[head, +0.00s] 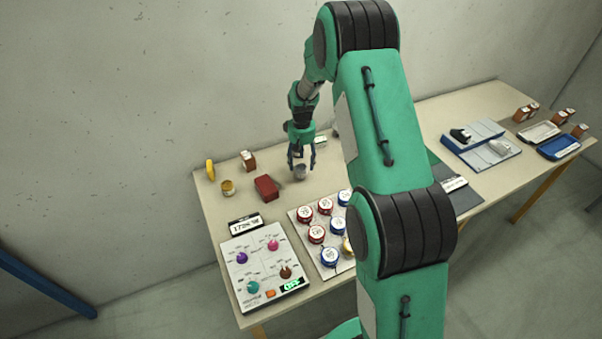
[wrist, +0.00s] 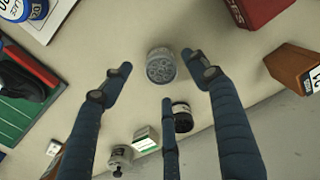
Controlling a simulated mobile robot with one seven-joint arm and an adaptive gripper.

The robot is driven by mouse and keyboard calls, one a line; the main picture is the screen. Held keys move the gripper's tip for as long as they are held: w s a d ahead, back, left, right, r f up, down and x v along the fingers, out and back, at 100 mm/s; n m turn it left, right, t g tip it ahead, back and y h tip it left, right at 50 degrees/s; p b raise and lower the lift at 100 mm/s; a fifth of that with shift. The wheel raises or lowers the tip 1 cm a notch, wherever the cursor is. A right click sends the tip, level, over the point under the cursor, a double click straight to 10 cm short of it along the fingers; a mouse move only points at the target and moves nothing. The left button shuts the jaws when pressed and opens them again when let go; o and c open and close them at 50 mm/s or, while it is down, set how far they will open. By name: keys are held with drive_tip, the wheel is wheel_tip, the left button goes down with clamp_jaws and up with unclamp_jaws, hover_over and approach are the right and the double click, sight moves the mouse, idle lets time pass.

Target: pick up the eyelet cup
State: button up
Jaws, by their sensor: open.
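The eyelet cup appears to be the small grey cup (head: 299,173) standing upright on the table near the wall. In the wrist view the cup (wrist: 161,67) shows round pieces inside. My gripper (head: 302,162) points down just above the cup in the head view. In the wrist view the three blue fingers (wrist: 158,82) are spread, one on each side of the cup and one below it in the picture. No finger visibly touches the cup, and nothing is held.
A dark red box (head: 267,188), a yellow cup (head: 228,188) and a brown block (head: 248,161) stand to the left. A dark round container (wrist: 182,117) sits close to the lower finger. A board of round labelled tins (head: 318,234) and a dial panel (head: 262,262) lie in front.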

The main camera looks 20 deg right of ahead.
sight(301, 166)
drive_tip(key=shift+f, duration=0.15)
drive_tip(key=shift+a+f+b, duration=0.1)
drive_tip(key=shift+f+b, duration=0.5)
drive_tip(key=shift+f, duration=2)
drive_tip(key=c, duration=1.4)
drive_tip(key=shift+o, duration=0.2)
drive_tip(key=shift+r, duration=0.1)
drive_tip(key=shift+r+p, duration=0.85)
drive_tip(key=shift+r, duration=4.1)
